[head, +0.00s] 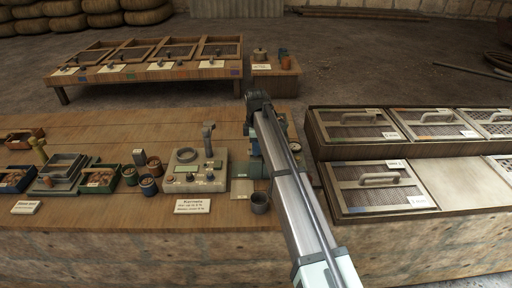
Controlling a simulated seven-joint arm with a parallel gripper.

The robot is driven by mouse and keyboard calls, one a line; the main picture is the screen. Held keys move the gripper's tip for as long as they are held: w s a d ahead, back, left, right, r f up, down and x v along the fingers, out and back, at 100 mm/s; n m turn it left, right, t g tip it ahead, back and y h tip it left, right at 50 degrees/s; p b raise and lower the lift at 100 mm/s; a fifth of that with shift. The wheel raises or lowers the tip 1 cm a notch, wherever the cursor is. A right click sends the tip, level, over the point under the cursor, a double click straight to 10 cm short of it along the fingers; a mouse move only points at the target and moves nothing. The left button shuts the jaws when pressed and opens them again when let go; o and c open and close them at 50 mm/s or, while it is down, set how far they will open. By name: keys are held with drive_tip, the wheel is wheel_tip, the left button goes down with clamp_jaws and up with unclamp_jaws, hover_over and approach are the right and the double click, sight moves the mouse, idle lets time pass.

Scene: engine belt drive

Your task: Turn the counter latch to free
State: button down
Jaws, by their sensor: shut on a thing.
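My arm reaches from the bottom right up over the counter (110,215). Its dark joint is near the picture's middle, and a lower part of the arm shows partly behind the long link. My gripper's fingertips are hidden behind my own arm, so I cannot see what they touch. I cannot make out the counter latch; it may be behind the arm too. Left of the arm, a pale grey device (211,184) with small knobs and an upright grey post (208,138) stands on the counter.
Mesh-lidded cases (384,186) with handles fill the right. A low table (150,70) with framed panels stands behind.

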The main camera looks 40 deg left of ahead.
drive_tip(key=shift+m, duration=0.4)
drive_tip(key=m, duration=0.3)
drive_tip(key=shift+m, duration=0.4)
drive_tip(key=m, duration=0.4)
drive_tip(key=shift+m, duration=0.3)
drive_tip(key=m, duration=0.8)
drive_tip(key=shift+m, duration=0.3)
drive_tip(key=c, duration=1.1)
unclamp_jaws()
drive_tip(key=shift+o, duration=0.2)
